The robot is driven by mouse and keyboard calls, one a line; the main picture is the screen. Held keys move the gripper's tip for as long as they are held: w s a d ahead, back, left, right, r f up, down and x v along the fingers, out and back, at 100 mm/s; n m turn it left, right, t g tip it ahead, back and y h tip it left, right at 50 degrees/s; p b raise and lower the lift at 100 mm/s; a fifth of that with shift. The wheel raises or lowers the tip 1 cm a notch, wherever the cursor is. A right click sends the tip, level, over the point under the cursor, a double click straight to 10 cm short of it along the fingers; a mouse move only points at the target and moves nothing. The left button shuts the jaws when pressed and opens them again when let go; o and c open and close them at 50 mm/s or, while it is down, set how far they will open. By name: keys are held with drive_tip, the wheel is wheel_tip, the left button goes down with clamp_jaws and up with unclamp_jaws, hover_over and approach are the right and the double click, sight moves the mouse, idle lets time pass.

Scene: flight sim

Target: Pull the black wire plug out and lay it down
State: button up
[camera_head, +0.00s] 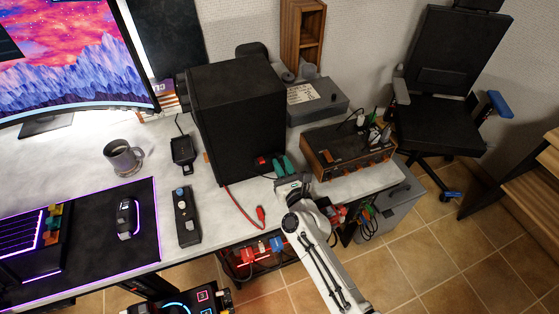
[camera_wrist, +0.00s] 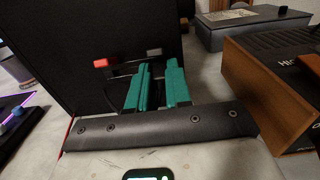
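My gripper (camera_wrist: 159,68) has two teal fingers pointing at the face of a large black box (camera_wrist: 90,30); it also shows in the head view (camera_head: 284,166). A narrow dark gap lies between the fingers. Whether a black plug sits in that gap cannot be told against the dark face. A thin black wire (camera_wrist: 121,71) runs on the box face just left of the fingers. A red piece (camera_wrist: 100,62) is at its left, and a small grey piece (camera_wrist: 154,52) shows just beyond the fingertips. The black plug itself is not clearly visible.
A wooden-sided device (camera_head: 345,150) stands close right of my gripper, with a grey case (camera_head: 318,100) behind. A black remote-like device (camera_head: 187,225), a charger (camera_head: 182,150) and a mug (camera_head: 122,158) are left. Bare desk (camera_head: 222,192) lies before the box.

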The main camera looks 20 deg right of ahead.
clamp_jaws()
drive_tip(key=shift+s, duration=0.15)
drive_tip(key=shift+s+p, duration=0.45)
drive_tip(key=shift+s, duration=2.35)
drive_tip(key=shift+s+d+f, duration=0.1)
drive_tip(key=shift+s+d, duration=0.15)
drive_tip(key=shift+s, duration=0.05)
drive_tip(key=shift+s+d+b, duration=1.3)
drive_tip(key=shift+s+d, duration=0.45)
drive_tip(key=shift+s, duration=0.2)
drive_tip(key=shift+f+b, duration=1)
drive_tip(key=shift+b, duration=0.1)
